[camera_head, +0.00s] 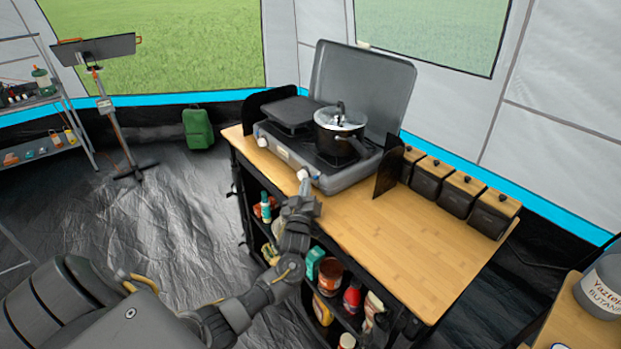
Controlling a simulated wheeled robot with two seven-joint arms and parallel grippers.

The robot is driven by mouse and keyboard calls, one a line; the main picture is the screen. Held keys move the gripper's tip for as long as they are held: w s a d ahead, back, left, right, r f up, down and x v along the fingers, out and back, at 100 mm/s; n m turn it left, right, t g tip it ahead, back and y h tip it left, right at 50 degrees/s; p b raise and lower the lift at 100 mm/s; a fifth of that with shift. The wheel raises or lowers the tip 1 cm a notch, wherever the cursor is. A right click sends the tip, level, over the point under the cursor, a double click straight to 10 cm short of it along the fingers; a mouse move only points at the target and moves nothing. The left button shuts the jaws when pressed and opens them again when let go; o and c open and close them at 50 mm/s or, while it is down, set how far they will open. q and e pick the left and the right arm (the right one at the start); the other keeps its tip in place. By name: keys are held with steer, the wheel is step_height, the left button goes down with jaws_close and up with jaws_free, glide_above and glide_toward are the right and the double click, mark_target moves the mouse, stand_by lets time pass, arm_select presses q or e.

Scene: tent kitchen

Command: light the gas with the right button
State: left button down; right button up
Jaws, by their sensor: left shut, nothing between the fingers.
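A grey gas stove (282,152) with its lid raised stands on the wooden counter. A dark pot (332,141) with a glass lid sits on its right side. The stove's front has a left button (262,141) and a right button (303,174), both pale. My left gripper (304,186) is shut and empty, with its fingertips at the right button. I cannot tell whether they touch it, and they partly cover it. No flame shows. My right gripper is out of view.
The counter (400,240) is clear right of the stove. A row of dark canisters (460,192) lines its back edge. Shelves below hold bottles and jars (330,275). A butane canister (603,290) stands at the right.

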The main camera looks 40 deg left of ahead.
arm_select(q)
steer(key=shift+w+d+r, duration=0.25)
steer(key=shift+d+r, duration=0.1)
steer(key=shift+r, duration=0.1)
steer(key=shift+s+a+f+p, duration=0.15)
steer(key=shift+s+f+p, duration=0.2)
steer(key=shift+p, duration=0.35)
steer(key=s, duration=0.1)
steer(key=s+a+p, duration=0.1)
steer(key=s, duration=0.1)
steer(key=shift+s+a+f, duration=0.1)
steer(key=shift+s+a, duration=0.1)
steer(key=shift+s, duration=0.05)
steer(key=shift+s, duration=0.1)
